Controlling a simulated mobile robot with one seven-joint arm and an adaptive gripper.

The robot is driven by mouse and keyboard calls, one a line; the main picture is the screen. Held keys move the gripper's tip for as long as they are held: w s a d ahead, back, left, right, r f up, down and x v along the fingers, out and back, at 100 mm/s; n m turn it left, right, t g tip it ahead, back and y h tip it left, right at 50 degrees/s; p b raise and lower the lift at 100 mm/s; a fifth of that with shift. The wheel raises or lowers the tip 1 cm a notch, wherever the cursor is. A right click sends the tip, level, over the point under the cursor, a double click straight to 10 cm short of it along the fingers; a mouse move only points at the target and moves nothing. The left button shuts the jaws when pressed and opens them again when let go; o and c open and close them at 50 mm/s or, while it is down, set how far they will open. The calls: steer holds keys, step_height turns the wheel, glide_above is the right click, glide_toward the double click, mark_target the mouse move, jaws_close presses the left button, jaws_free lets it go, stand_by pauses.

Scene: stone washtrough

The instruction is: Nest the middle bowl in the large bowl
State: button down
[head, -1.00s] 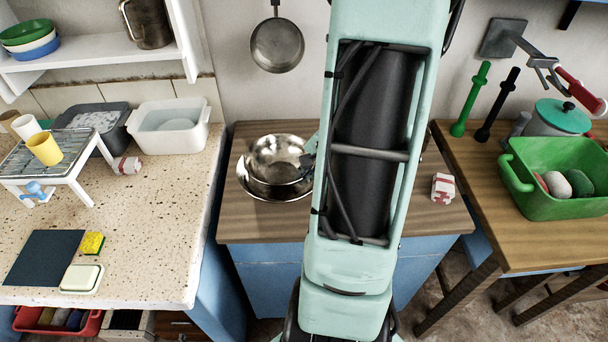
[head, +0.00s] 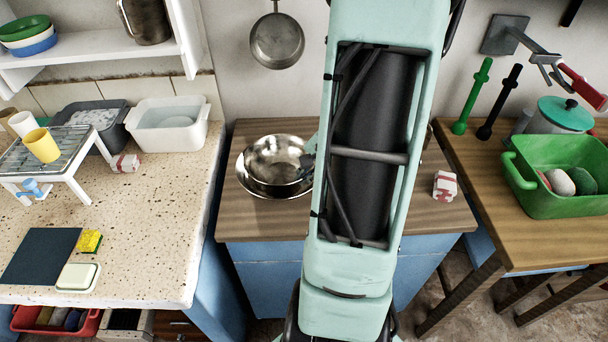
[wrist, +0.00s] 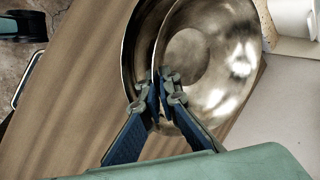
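Two shiny steel bowls are on the wooden counter left of my arm. The middle bowl (head: 272,158) sits over and within the outline of the large bowl (head: 258,190), whose rim shows below and left of it. In the wrist view the middle bowl (wrist: 205,55) overlaps the large bowl (wrist: 135,62), whose wall shows at left. My gripper (wrist: 161,88) is shut on the middle bowl's near rim, one finger on each side. In the head view my gripper (head: 308,165) is mostly hidden by my arm. Whether the middle bowl touches the large bowl's bottom cannot be told.
A red-and-white carton (head: 444,186) stands on the wooden counter (head: 240,224), right of my arm. A speckled worktop (head: 150,220) with a white tub (head: 150,138) lies at left. A green basin (head: 535,198) stands on the right table. A pan (head: 277,42) hangs on the wall behind.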

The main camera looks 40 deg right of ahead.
steer(key=shift+f+b, duration=1)
steer(key=shift+b, duration=0.15)
steer(key=c, duration=2.1)
jaws_free()
steer(key=shift+o, duration=0.7)
steer(key=o, duration=0.3)
steer(key=shift+o, duration=0.2)
steer(key=shift+r+p, duration=2.45)
steer(key=shift+r, duration=1.1)
